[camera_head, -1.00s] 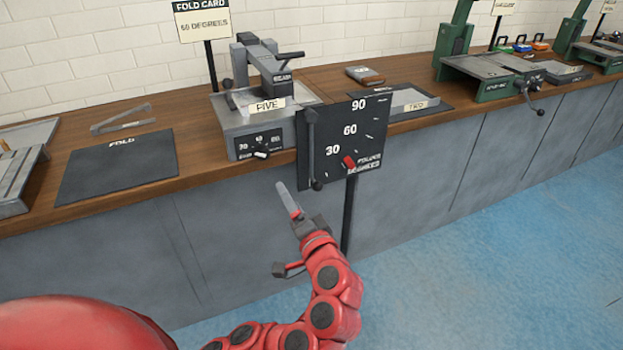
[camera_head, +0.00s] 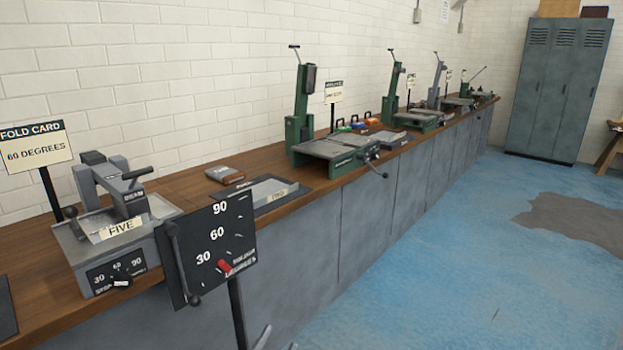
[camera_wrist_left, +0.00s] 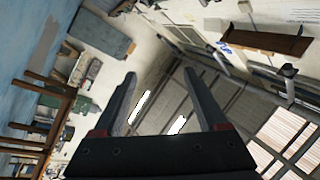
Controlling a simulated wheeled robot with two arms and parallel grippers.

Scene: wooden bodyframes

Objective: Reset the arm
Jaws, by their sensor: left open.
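My left gripper (camera_head: 276,342) shows only as grey fingertips at the bottom edge of the head view. In the left wrist view its two dark fingers (camera_wrist_left: 160,76) stand apart with nothing between them. The wrist view is tilted and looks over the room towards the roof. The rest of the left arm is out of the head view, and my right gripper is in neither view.
The wooden bench (camera_head: 190,186) runs away to the right, carrying several green machines (camera_head: 335,147). A sign (camera_head: 34,146) reads FOLD CARD 60 DEGREES. A grey locker (camera_head: 556,90) stands at the far right. The blue floor (camera_head: 440,260) right of the bench is open.

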